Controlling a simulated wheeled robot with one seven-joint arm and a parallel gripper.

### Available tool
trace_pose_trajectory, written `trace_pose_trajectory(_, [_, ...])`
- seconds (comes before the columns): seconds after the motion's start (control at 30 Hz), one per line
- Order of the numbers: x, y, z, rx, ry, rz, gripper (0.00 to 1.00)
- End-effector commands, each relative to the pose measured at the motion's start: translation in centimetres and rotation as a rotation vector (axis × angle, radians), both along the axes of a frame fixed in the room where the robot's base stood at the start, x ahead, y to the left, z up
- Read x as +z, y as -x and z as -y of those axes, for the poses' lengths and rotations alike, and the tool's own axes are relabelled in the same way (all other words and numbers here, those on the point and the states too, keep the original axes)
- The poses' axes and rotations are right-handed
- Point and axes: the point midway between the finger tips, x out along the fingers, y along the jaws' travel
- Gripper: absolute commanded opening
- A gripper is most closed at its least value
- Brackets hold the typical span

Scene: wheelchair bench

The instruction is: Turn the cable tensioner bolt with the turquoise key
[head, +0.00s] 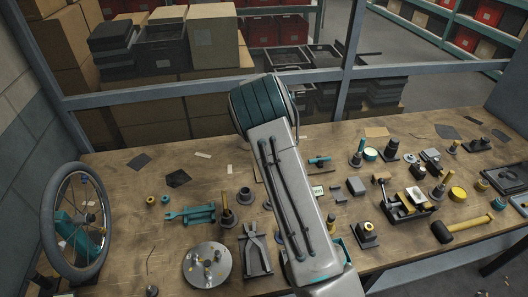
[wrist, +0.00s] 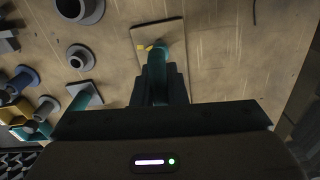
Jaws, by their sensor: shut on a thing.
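My gripper (wrist: 160,78) is shut on a turquoise bar, which I take to be the turquoise key (wrist: 157,62), in the wrist view. The key points away from the jaws toward a tan plate (wrist: 172,31) on the bench. A small yellow piece (wrist: 144,47) shows beside the key's far end, over the plate. I cannot tell whether they touch, or whether the yellow piece is the tensioner bolt. In the head view my arm hides the gripper. A turquoise T-shaped part (head: 319,160) shows right of the arm there.
The wooden bench (head: 130,195) is crowded. A wheel (head: 75,222) stands at left, near a round metal disc (head: 207,265) and pliers (head: 256,249). Dark flanged rings (wrist: 80,57) lie left in the wrist view.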

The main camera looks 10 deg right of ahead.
Motion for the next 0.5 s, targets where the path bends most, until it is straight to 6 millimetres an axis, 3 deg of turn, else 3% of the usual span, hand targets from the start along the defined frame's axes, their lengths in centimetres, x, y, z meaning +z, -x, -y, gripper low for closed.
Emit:
trace_pose_trajectory(0.17, [0.12,-0.06,-0.04,-0.080,-0.001,0.001,0.00])
trace_pose_trajectory(0.5, [-0.03,-0.08,-0.06,-0.020,-0.003,0.003,0.00])
